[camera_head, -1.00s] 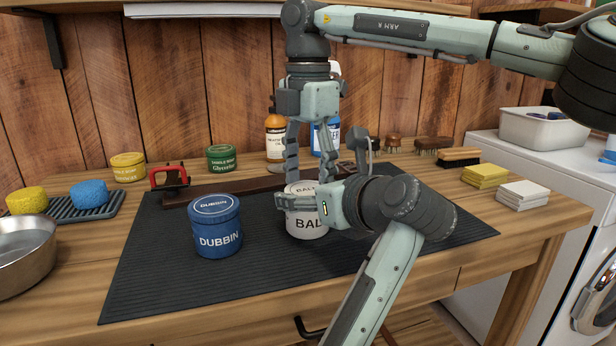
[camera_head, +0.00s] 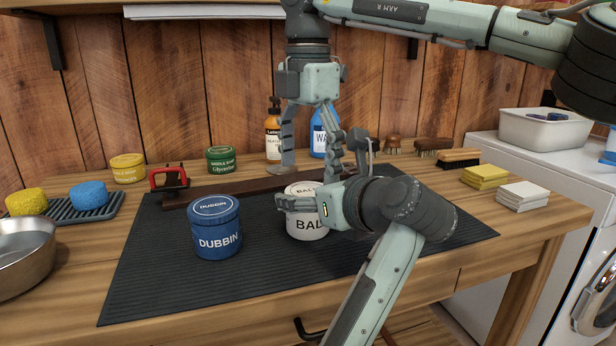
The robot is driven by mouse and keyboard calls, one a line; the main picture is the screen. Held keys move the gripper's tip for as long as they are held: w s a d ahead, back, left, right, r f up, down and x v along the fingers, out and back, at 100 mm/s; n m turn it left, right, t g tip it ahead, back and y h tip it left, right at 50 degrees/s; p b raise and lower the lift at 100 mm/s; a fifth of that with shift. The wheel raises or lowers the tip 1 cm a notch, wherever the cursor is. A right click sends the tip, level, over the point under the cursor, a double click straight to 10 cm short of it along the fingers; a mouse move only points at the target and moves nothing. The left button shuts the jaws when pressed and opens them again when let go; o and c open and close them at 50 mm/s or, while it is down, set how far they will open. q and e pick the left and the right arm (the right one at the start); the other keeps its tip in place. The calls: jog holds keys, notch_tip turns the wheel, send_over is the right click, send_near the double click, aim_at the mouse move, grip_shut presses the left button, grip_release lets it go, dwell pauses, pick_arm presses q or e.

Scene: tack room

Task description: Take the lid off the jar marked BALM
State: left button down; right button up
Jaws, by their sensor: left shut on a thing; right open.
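The white jar marked BALM (camera_head: 304,229) stands upright on the dark mat (camera_head: 160,283). Its white lid (camera_head: 301,189), with lettering on top, sits on it. My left gripper (camera_head: 282,204) comes in from the right side of the jar and is shut on it, hiding part of the label. My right gripper (camera_head: 308,168) points down above the lid. Its fingers are spread wide, and it is empty and apart from the lid.
A blue jar marked DUBBIN (camera_head: 218,232) stands left of the white jar. Behind are a red-handled tool (camera_head: 169,179), a green tin (camera_head: 221,160) and two bottles (camera_head: 273,135). The mat's front left is clear.

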aim_at(307, 191)
notch_tip(307, 191, up, 2)
jog(key=shift+c, duration=0.3)
notch_tip(307, 191, up, 3)
jog(key=m, duration=0.3)
jog(key=shift+a+m, duration=0.1)
jog(key=shift+m, duration=0.3)
jog(key=shift+f, duration=3.85)
jog(key=shift+c, duration=0.6)
jog(key=c, duration=1.1)
jog(key=shift+o, duration=0.2)
jog(key=n, duration=0.3)
jog(key=shift+n, duration=0.4)
jog(key=shift+s, duration=0.1)
